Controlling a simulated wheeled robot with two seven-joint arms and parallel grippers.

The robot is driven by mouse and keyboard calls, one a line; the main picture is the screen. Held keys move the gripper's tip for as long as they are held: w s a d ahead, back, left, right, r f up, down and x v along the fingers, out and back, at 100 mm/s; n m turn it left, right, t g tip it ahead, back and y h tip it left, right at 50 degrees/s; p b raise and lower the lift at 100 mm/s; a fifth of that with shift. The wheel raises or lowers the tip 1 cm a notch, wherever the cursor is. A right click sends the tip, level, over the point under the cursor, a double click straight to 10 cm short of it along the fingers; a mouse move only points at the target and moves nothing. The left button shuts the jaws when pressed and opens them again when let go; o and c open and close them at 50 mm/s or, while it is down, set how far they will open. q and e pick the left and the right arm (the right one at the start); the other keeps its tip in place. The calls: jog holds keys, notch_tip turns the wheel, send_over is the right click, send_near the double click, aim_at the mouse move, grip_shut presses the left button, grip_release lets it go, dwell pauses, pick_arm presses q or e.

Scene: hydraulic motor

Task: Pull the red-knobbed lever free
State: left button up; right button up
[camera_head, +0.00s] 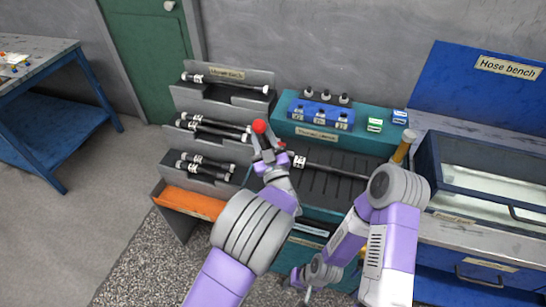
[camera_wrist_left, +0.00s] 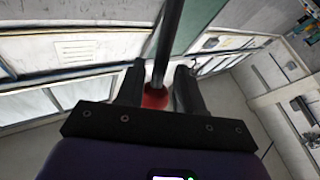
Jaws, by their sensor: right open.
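The lever's round red knob (camera_head: 259,127) shows at the tip of my left gripper (camera_head: 264,143), in front of the grey shelf rack. In the left wrist view the red knob (camera_wrist_left: 155,97) sits between the two fingers of my left gripper (camera_wrist_left: 158,92), which close in on both sides of it. The lever's dark rod (camera_wrist_left: 168,45) runs up from the knob and out of that view. The lever's far end and any mount are hidden. My right gripper (camera_head: 302,287) is open and empty, low in front of the teal bench.
A grey rack (camera_head: 217,178) holds several black rods, with an orange tray (camera_head: 189,202) below. The teal bench (camera_head: 287,104) carries a blue block (camera_head: 321,115) and a slotted dark tray. A brass-coloured post (camera_head: 404,147) stands beside my right arm. A glass-fronted blue case (camera_head: 480,172) is at right.

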pick_arm(q)
jog(key=s+d+p, duration=0.1)
jog(key=s, duration=0.6)
jog(key=s+d+f+p, duration=0.1)
jog(key=s+d, duration=0.1)
jog(key=s, duration=0.6)
jog(key=shift+d, duration=0.3)
jog(key=shift+f, duration=0.1)
